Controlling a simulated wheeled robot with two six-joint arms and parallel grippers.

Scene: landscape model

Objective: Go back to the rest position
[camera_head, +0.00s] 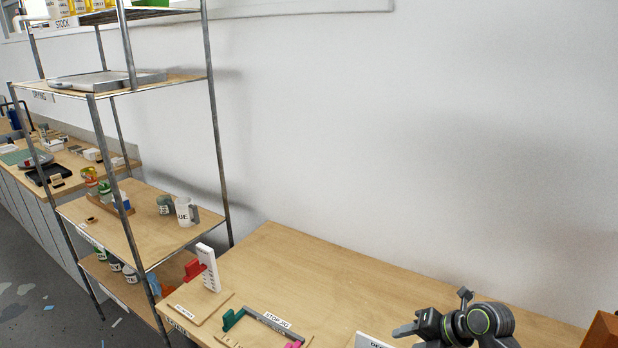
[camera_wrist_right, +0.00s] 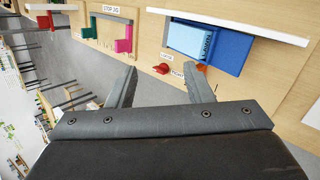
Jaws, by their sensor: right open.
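My right gripper (camera_wrist_right: 165,85) is open, with its two fingers apart and nothing between them in the right wrist view. Its fingertips point toward the wooden table with a blue block (camera_wrist_right: 210,45) and small red and orange pieces (camera_wrist_right: 162,68) in front. In the head view a dark arm part of mine with the gripper (camera_head: 405,330) shows at the bottom right, over the wooden table (camera_head: 320,265). My left gripper is in neither view.
A metal shelf rack (camera_head: 140,230) stands at the left with jars and a mug (camera_head: 184,212). A stop jig (camera_head: 265,322) and a white upright with a red piece (camera_head: 207,268) sit on the table's left part. The table's back middle is clear. An orange-brown box (camera_head: 602,330) is at the right edge.

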